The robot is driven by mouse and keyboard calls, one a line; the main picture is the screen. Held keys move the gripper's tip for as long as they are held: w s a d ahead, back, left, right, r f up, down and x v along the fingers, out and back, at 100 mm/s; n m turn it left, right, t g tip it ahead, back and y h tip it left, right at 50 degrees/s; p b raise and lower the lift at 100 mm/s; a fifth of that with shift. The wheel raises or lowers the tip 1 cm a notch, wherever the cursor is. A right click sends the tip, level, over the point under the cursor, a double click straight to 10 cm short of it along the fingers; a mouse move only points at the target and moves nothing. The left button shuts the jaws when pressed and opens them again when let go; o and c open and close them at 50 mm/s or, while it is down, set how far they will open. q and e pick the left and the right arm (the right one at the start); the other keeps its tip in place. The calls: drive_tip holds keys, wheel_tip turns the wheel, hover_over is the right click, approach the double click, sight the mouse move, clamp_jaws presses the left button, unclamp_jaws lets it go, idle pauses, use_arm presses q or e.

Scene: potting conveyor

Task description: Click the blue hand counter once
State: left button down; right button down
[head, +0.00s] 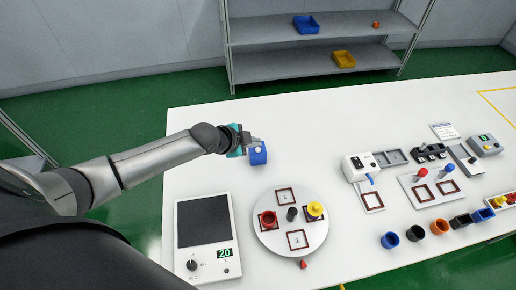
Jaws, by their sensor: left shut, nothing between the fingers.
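The blue hand counter (258,157) stands on the white table, left of the middle and near the far edge. It has a pale button on its top. My left gripper (256,147) is shut and empty, and its fingertips are at the top of the counter, over the button area. I cannot tell whether the fingertips touch the button. The counter's display is not visible. My right gripper is not in view.
A round turntable (270,238) and a panel reading 20 (204,273) stand nearer. Devices and several pots, including a blue pot (390,240), fill the right side. The table around the counter is clear.

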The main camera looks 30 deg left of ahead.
use_arm(q)
drive_tip(key=shift+f, duration=0.15)
drive_tip(key=shift+f, duration=0.25)
drive_tip(key=shift+f+b, duration=0.4)
drive_tip(key=shift+b, duration=0.05)
idle(0.7)
drive_tip(key=shift+r, duration=0.1)
drive_tip(key=shift+r+p, duration=0.75)
drive_tip(key=shift+p, duration=0.2)
wheel_tip(320, 180, up, 5)
drive_tip(key=p, duration=0.5)
